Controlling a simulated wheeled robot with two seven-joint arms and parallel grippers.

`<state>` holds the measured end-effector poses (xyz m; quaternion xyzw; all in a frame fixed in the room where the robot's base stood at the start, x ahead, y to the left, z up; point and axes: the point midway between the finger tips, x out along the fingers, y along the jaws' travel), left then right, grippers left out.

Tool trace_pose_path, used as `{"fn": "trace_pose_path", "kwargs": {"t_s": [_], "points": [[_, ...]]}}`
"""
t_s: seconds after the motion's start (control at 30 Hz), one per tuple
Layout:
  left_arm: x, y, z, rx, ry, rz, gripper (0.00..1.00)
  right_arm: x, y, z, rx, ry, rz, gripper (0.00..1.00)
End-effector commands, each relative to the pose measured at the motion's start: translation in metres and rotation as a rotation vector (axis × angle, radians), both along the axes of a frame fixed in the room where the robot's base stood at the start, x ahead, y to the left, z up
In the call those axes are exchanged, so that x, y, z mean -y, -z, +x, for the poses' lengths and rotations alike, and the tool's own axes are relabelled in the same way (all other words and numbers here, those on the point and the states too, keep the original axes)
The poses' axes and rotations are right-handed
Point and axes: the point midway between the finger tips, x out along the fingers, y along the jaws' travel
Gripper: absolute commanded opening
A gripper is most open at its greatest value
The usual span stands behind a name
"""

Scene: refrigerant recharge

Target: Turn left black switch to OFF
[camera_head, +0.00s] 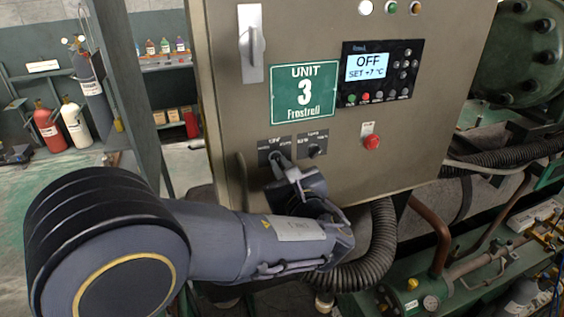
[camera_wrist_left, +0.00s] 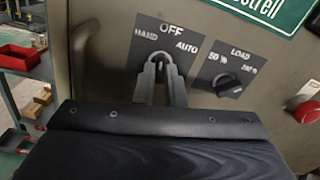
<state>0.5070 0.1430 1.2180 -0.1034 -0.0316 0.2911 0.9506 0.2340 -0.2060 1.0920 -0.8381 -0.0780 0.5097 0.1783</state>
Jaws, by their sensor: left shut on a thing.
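The left black switch sits on a dark plate (camera_wrist_left: 183,38) marked HAND, OFF and AUTO on the grey cabinet front. My left gripper (camera_wrist_left: 160,72) is at this plate, its fingers shut on the switch knob. The fingers hide most of the knob, so I cannot tell which mark it points to. In the head view the left gripper (camera_head: 285,168) reaches the plate from below. The display (camera_head: 372,67) on the cabinet reads OFF and SET +7 °C. My right gripper is not in view.
A second black switch (camera_wrist_left: 228,84), on a plate marked LOAD, is close to the right. A red button (camera_head: 371,142) is further right. A handle (camera_wrist_left: 83,45) stands out at left. A black corrugated hose (camera_head: 378,250) hangs below the cabinet.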

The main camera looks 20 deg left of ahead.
Motion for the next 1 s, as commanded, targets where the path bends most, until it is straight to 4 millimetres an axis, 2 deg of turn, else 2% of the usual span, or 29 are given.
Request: {"fn": "trace_pose_path", "kwargs": {"t_s": [0.47, 0.83, 0.87, 1.0], "points": [[0.000, -0.001, 0.000, -0.015, -0.001, 0.024, 0.00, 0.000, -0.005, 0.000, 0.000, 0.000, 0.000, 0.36], [0.000, -0.002, 0.000, -0.074, -0.001, 0.108, 0.00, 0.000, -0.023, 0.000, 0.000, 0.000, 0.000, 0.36], [0.000, -0.001, 0.000, -0.076, -0.001, 0.112, 0.11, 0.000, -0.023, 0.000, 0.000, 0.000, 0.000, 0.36], [0.000, 0.000, 0.000, -0.073, 0.000, 0.109, 0.28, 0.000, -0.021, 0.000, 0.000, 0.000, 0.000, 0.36]]}}
